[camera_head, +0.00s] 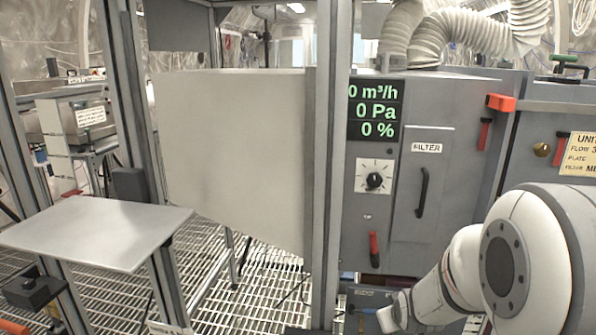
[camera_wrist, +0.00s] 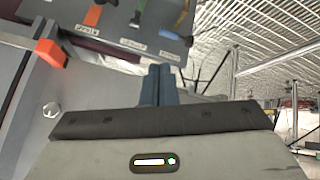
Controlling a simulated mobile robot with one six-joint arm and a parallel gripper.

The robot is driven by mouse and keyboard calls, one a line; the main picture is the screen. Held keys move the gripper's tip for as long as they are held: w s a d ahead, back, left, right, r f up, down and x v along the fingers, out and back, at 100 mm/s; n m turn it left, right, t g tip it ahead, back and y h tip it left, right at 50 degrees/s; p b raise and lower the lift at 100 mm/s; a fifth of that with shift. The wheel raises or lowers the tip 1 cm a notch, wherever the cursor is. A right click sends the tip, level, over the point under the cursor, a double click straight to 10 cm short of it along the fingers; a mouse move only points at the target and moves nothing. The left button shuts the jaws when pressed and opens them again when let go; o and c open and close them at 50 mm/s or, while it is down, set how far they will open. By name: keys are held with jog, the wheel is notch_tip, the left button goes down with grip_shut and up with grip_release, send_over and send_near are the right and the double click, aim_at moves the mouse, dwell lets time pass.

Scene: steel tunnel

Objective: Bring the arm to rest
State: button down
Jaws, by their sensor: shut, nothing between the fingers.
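My gripper (camera_wrist: 159,84) shows in the wrist view, where its two dark blue-grey fingers stand together beyond the black-edged wrist housing. It is shut and nothing shows between the fingers. In the head view my white arm (camera_head: 535,255) fills the lower right corner, in front of the grey filter cabinet; the gripper itself cannot be made out there. In the wrist view the fingers point toward a grey panel with labels and coloured handles.
The filter cabinet (camera_head: 425,190) carries a green display (camera_head: 375,112), a knob (camera_head: 374,180) and red handles. An orange-red part (camera_wrist: 50,53) is at the wrist view's left. A bare grey shelf (camera_head: 95,232) and a metal post (camera_head: 328,160) stand left. Grating covers the floor.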

jog(key=s+a+r+m+g+p, duration=0.1)
jog(key=s+a+r+g+p, duration=0.2)
jog(key=s+r, duration=0.4)
jog(key=s+a+r+m+g+y+p, duration=0.1)
jog(key=s+a+r+p, duration=0.1)
jog(key=s+r+p, duration=0.45)
jog(key=s+a+r+m+g+p, duration=0.1)
jog(key=s+a+r+p, duration=0.15)
jog(key=s+r, duration=0.55)
jog(key=w+d+f+n+t+h+b, duration=0.1)
jog(key=w+d+f+t+b, duration=0.3)
jog(key=w+f+b, duration=0.95)
jog(key=w+d+f+n+t+h+b, duration=0.15)
jog(key=w+d+f+b, duration=0.4)
jog(key=w+f, duration=0.85)
jog(key=s+d+f+n+t+h+b, duration=0.1)
jog(key=s+d+f+t+b, duration=0.15)
jog(key=f+b, duration=0.6)
jog(key=s+d+f+n+t+h+b, duration=0.1)
jog(key=d+f+t+b, duration=0.15)
jog(key=f, duration=1.15)
jog(key=s+d+f+n+t+b, duration=0.1)
jog(key=d+f+t+b, duration=0.15)
jog(key=f+b, duration=0.6)
jog(key=w+d+f+b, duration=0.2)
jog(key=w+d+f, duration=0.4)
jog(key=w, duration=0.5)
jog(key=shift+d+f, duration=0.2)
jog(key=shift+d, duration=0.05)
